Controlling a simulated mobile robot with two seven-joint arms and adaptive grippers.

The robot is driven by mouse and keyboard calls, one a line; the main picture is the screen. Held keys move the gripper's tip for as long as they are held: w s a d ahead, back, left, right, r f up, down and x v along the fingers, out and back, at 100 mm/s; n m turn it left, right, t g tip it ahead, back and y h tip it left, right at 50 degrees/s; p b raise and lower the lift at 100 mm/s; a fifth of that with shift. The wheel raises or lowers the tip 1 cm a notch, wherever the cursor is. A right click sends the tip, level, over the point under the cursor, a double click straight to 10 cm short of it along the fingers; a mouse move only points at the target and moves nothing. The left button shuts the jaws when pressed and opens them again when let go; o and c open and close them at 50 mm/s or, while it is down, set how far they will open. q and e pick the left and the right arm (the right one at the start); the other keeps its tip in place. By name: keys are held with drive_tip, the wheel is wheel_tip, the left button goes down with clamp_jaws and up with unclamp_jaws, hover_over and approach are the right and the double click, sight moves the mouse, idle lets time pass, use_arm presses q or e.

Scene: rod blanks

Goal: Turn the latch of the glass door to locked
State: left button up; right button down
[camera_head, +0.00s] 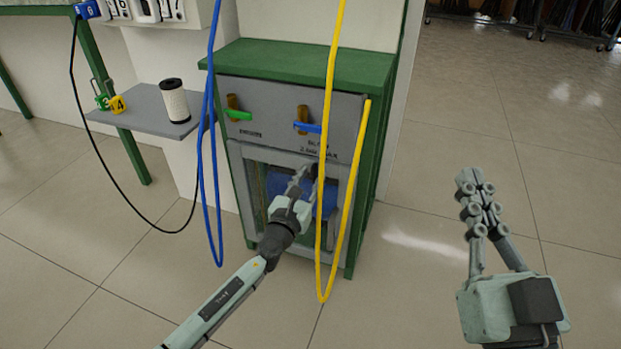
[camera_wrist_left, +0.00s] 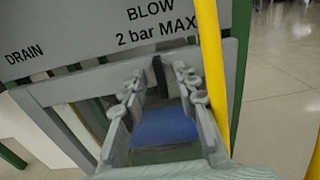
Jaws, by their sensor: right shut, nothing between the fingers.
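The glass door (camera_head: 252,193) is the framed lower front of a green cabinet (camera_head: 290,60); a blue shape (camera_head: 328,193) shows behind the glass. A small dark piece at the door's upper right, seemingly the latch (camera_head: 312,171), is partly hidden by my left gripper (camera_head: 301,178). In the left wrist view, my left gripper's fingers (camera_wrist_left: 160,82) are apart, with a dark upright piece (camera_wrist_left: 158,72) between or behind them; I cannot tell whether they touch it. My right gripper (camera_head: 474,179) is shut and empty, raised over the floor at the right.
A yellow hose (camera_head: 329,110) hangs in front of the cabinet, close to my left gripper's right finger in the wrist view. A blue hose (camera_head: 209,130) hangs at the left. Green (camera_head: 238,115) and blue (camera_head: 307,128) valve handles sit above the door.

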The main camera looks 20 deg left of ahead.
use_arm(q)
drive_tip(key=shift+c, duration=0.3)
clamp_jaws()
